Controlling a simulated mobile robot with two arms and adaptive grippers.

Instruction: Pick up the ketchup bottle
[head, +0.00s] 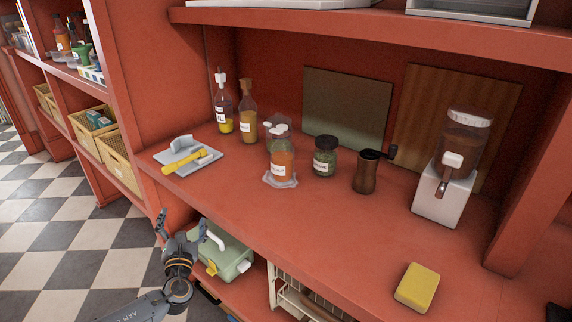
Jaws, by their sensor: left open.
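No bottle is clearly readable as ketchup. An orange-red bottle with a pale label (62,40) stands on the far left shelf and is too small to read. On the red counter, a clear container with orange contents (281,163) stands on a small clear dish. Behind it are a brown-orange bottle (248,118) and a dark bottle with a white top and yellow contents (222,108). My left gripper (182,224) is open and empty, in front of the counter's left front edge and well apart from all bottles.
The counter (330,215) is clear along its front middle. A grey tray with a yellow-handled tool (187,160), a green jar (325,157), a grinder (367,173), a dispenser (450,170) and a yellow sponge (417,287) stand on it. A green case (228,252) sits below, near my gripper.

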